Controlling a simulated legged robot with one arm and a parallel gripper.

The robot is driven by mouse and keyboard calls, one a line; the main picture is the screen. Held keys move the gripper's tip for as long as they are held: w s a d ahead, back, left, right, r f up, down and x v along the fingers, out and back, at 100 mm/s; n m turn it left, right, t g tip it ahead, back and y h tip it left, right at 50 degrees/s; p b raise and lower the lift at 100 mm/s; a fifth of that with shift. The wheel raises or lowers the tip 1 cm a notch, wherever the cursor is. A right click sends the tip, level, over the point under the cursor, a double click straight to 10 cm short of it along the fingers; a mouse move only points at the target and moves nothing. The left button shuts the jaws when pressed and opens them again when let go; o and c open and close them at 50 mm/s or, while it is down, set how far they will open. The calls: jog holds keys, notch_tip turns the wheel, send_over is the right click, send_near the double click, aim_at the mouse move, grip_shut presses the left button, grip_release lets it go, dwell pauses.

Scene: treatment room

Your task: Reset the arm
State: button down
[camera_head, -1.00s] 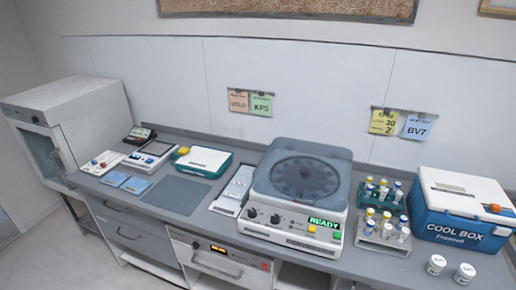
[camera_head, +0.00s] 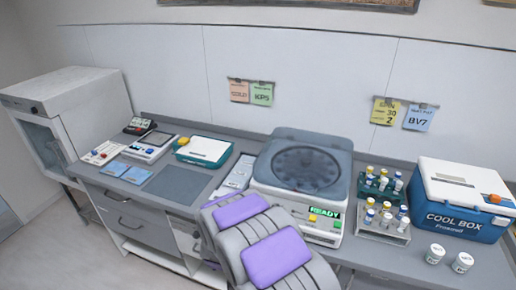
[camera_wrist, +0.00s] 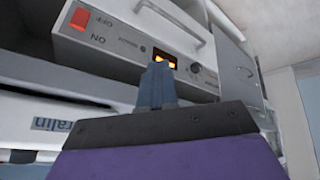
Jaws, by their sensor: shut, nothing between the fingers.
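My arm, grey with purple pads, rises into the lower middle of the head view, in front of the centrifuge (camera_head: 268,172). Its fingertips cannot be made out there. In the wrist view my gripper (camera_wrist: 158,82) shows as two blue-grey fingers, shut together and empty, beyond a dark plate and a purple pad. The fingers point at a white panel (camera_wrist: 108,47) with a red switch and a lit orange display. I cannot tell whether they touch it. The arm hides part of the centrifuge's front and the counter edge.
Vial racks (camera_head: 383,222) and the cool box (camera_head: 455,227) stand right of the centrifuge, with two white-lidded jars (camera_head: 435,254) in front. A scale (camera_head: 203,151), a grey mat (camera_head: 172,184) and small devices lie left. A white cabinet (camera_head: 85,105) stands at far left.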

jog(key=s+d+r+m+g+y, duration=0.1)
jog(key=s+d+r, duration=0.25)
jog(key=r, duration=0.25)
jog(key=s+d+r+g, duration=0.2)
jog(key=s+d+r, duration=0.1)
jog(key=s+r, duration=0.25)
jog(key=s+d+r+m+g+y, duration=0.1)
jog(key=s+d+r, duration=0.25)
jog(key=r, duration=0.35)
jog(key=s+d+r+m+g+h, duration=0.1)
jog(key=s+d, duration=0.3)
jog(key=s, duration=0.4)
jog(key=s+d+r+m+g+h, duration=0.1)
jog(key=s+d+r, duration=0.3)
jog(key=s, duration=0.4)
jog(key=s+d+r+m+g+h, duration=0.1)
jog(key=s+d+r+g, duration=0.1)
jog(key=s+d, duration=0.4)
jog(key=shift+s+d+r, duration=0.15)
jog(key=shift+s+r, duration=0.6)
jog(key=shift+s, duration=0.2)
jog(key=shift+d, duration=0.3)
jog(key=shift+a, duration=0.1)
